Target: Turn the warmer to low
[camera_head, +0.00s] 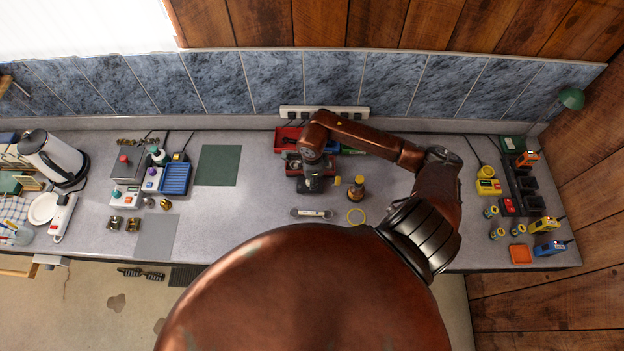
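No label marks the warmer clearly. My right arm comes in from the right and bends back over the bench. Its gripper (312,182) points down near a red tray, far to the right of these units; its fingers are too dark to judge. My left gripper is out of view.
A blue ribbed tray (175,179), green mat (217,165) and brass fittings (124,224) lie near the units. A white kettle (50,155) stands far left. Bench between mat and gripper is clear.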

